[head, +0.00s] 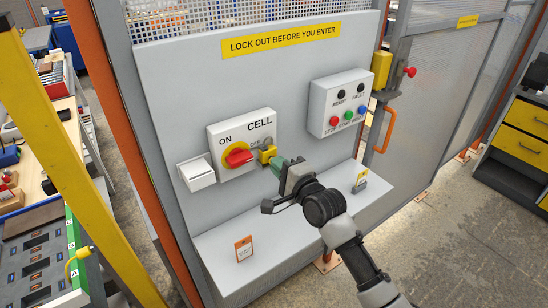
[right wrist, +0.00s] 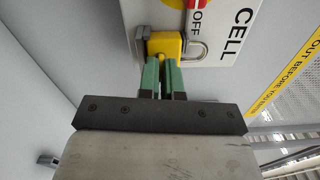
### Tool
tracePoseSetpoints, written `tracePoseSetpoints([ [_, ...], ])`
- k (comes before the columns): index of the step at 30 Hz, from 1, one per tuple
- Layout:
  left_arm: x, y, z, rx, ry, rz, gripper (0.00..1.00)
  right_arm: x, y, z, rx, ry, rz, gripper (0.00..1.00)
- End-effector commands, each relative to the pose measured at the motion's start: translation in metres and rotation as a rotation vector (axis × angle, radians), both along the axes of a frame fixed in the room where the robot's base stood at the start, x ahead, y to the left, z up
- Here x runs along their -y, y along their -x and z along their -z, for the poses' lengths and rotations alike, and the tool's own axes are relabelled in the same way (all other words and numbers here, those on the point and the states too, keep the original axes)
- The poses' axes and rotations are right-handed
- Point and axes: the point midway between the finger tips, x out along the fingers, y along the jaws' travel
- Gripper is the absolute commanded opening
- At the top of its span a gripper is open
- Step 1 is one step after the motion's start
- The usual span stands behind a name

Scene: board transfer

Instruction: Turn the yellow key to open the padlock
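The yellow padlock (head: 267,154) hangs at the right side of the red switch handle (head: 238,158) on the white CELL box. In the right wrist view the padlock body (right wrist: 167,43) is just beyond my fingertips, with its metal shackle (right wrist: 197,50) looping out to the right. My right gripper (head: 279,165) reaches the padlock from the right. Its green fingers (right wrist: 162,72) are close together, and a bit of the yellow key (right wrist: 162,58) shows between their tips. Most of the key is hidden by the fingers. My left gripper is not in view.
A white box (head: 196,173) sits left of the switch. A button box (head: 340,104) is at the right. The grey ledge below holds an orange-edged tag (head: 244,248) and a small yellow-tagged item (head: 360,183). A yellow post (head: 70,160) stands at the left.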

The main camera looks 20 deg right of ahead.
Motion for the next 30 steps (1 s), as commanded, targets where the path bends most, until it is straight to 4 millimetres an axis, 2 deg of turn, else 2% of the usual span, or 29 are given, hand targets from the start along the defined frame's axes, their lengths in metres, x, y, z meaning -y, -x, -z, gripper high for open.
tracePoseSetpoints([
  [9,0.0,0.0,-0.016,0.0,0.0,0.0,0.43,0.0,0.0,-0.001,-0.066,-0.179,0.0,0.0],
  [23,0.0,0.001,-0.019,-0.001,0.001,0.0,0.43,0.0,0.0,-0.001,-0.081,-0.222,0.001,0.0],
  [30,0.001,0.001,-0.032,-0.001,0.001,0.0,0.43,0.0,0.0,-0.002,-0.14,-0.382,0.001,0.0],
])
